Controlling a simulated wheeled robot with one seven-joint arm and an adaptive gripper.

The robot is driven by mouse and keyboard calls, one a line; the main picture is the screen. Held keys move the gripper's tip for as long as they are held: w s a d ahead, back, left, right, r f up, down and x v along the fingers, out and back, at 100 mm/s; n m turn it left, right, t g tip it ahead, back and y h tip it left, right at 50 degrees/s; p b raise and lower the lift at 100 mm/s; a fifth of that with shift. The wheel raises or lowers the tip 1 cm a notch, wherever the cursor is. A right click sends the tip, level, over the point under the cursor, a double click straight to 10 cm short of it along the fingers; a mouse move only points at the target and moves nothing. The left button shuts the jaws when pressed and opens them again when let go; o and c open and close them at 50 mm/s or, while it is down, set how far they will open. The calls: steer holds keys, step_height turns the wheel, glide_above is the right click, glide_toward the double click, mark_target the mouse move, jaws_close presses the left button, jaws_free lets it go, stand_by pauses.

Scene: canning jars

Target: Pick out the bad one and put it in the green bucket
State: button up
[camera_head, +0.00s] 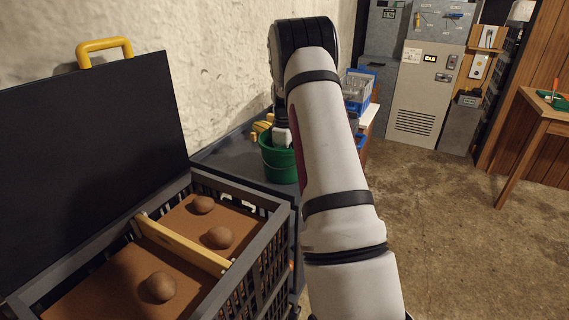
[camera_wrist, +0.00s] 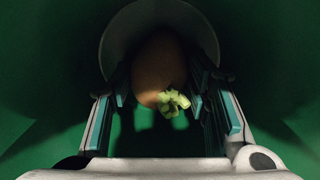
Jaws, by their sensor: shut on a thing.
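My gripper (camera_wrist: 160,90) is shut on a brown potato (camera_wrist: 155,62) with pale green sprouts on its near side. The green bucket (camera_wrist: 40,70) surrounds the potato in the wrist view, with its dark inside on all sides. In the head view the green bucket (camera_head: 279,163) stands on a grey surface behind my arm, and my wrist reaches down into it. The fingers and the held potato are hidden there. Three plain brown potatoes lie in the crate: one at the front (camera_head: 160,286), one in the middle (camera_head: 218,237) and one at the back (camera_head: 203,205).
The dark crate (camera_head: 272,236) has brown lining and a wooden divider (camera_head: 182,245); its black lid (camera_head: 95,165) stands open at left. A yellow object (camera_head: 262,127) is beside the bucket. A blue-and-clear basket (camera_head: 356,92) stands behind my arm.

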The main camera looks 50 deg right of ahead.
steer(key=o, duration=0.8)
step_height(320, 180, up, 10)
steer(key=shift+r, duration=1.05)
